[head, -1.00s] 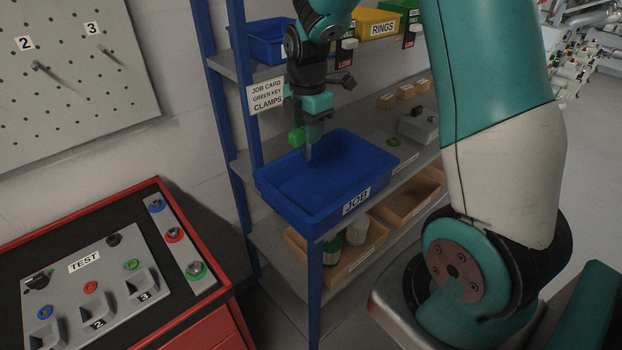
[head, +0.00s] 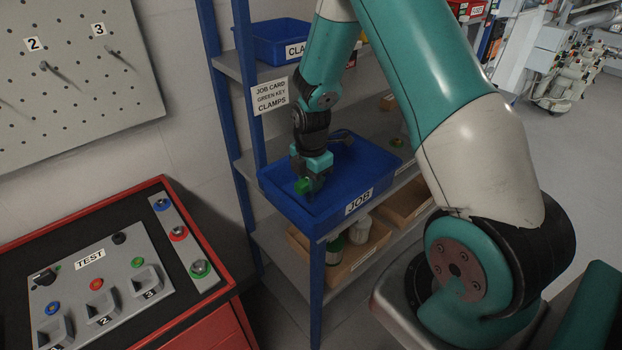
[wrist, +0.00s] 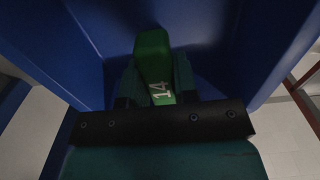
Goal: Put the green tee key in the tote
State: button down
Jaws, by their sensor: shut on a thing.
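The blue tote labelled JOB (head: 282,205) stands on the shelf, and its blue walls fill much of the wrist view (wrist: 225,50). My gripper (head: 306,188) is down inside the tote, near its left side. It is shut on the green tee key (head: 301,187). In the wrist view the key's green end (wrist: 153,58), marked 14, shows between the fingers (wrist: 158,88). The rest of the key is hidden. I cannot tell whether the key touches the tote's floor.
A job card (head: 270,96) on the rack post reads green key, clamps. A blue CLAMPS bin (head: 270,45) sits on the shelf above. A lower shelf holds wooden boxes (head: 352,262). The red-edged TEST bench (head: 92,262) stands front left.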

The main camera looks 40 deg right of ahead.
jog(key=shift+f, duration=0.2)
jog(key=c, duration=0.9)
grip_release()
jog(key=shift+r, duration=0.1)
notch_tip(320, 180, up, 12)
jog(key=b, duration=0.1)
jog(key=s+a+r+m+y, duration=0.1)
jog(key=s+a+r+m, duration=0.25)
jog(key=a, duration=0.25)
jog(key=s+a+r+m+y, duration=0.1)
jog(key=s+a+r+m, duration=0.1)
jog(key=s+a+r, duration=0.35)
jog(key=s+a+r+m, duration=0.1)
jog(key=s+a+m, duration=0.1)
jog(key=s+a, duration=0.1)
jog(key=s+a+r+m+y, duration=0.1)
jog(key=s+a+m, duration=0.1)
jog(key=s+a, duration=0.2)
jog(key=s+a+m+y, duration=0.1)
jog(key=s+a+m, duration=0.1)
jog(key=s, duration=0.4)
jog(key=shift+s+a+r, duration=0.1)
jog(key=shift+a+r, duration=0.1)
jog(key=shift+a, duration=0.25)
jog(key=shift+s+a+r, duration=0.1)
jog(key=shift+a+r, duration=0.1)
jog(key=shift+a, duration=0.25)
